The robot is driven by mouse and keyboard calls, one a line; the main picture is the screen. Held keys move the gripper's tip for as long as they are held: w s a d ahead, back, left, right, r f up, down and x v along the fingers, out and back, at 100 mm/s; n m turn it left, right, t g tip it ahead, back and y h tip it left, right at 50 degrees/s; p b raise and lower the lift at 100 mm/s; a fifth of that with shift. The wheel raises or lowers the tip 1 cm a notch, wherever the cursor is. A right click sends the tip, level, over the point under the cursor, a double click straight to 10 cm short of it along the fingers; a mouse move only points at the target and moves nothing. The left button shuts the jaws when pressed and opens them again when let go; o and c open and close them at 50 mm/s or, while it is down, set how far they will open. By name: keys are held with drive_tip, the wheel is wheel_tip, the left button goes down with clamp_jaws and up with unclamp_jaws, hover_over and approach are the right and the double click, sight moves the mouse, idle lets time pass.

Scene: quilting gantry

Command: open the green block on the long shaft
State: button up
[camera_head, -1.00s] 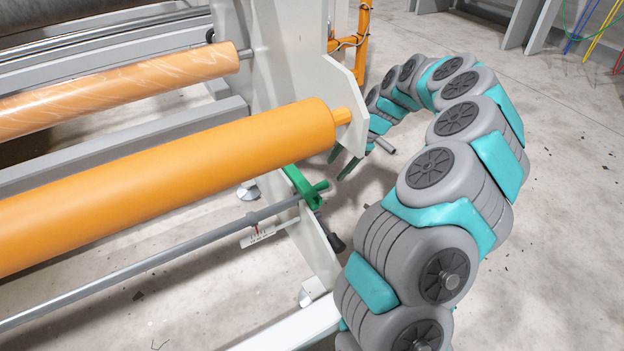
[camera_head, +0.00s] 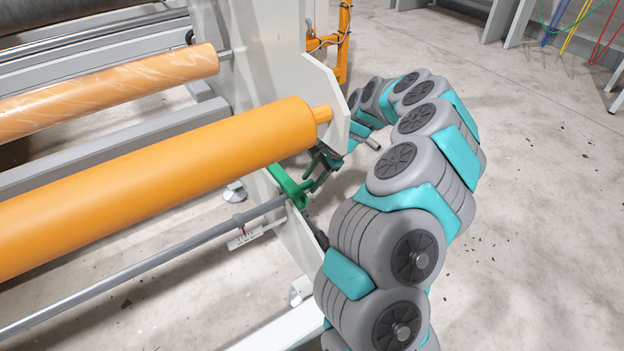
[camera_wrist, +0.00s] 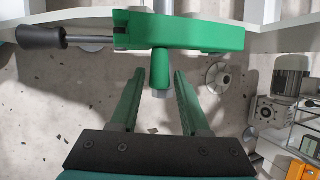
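The green block (camera_head: 287,184) sits at the right end of the long grey shaft (camera_head: 150,256), against the white end plate. In the wrist view the block (camera_wrist: 200,36) lies across the top, with a short green peg (camera_wrist: 160,66) pointing down toward my gripper. My gripper (camera_wrist: 159,75) is open, with one green finger on each side of the peg's end. A gap shows between each finger and the peg. In the head view my gripper (camera_head: 318,170) is beside the block, partly hidden by the end plate and my arm.
An orange roller (camera_head: 160,185) runs just above the shaft. The white end plate (camera_head: 290,75) stands close by my gripper. In the wrist view a black-handled lever (camera_wrist: 42,37) is left of the block and a grey motor (camera_wrist: 290,78) is at right. Open floor lies right.

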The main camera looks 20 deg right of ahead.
clamp_jaws()
idle(1.1)
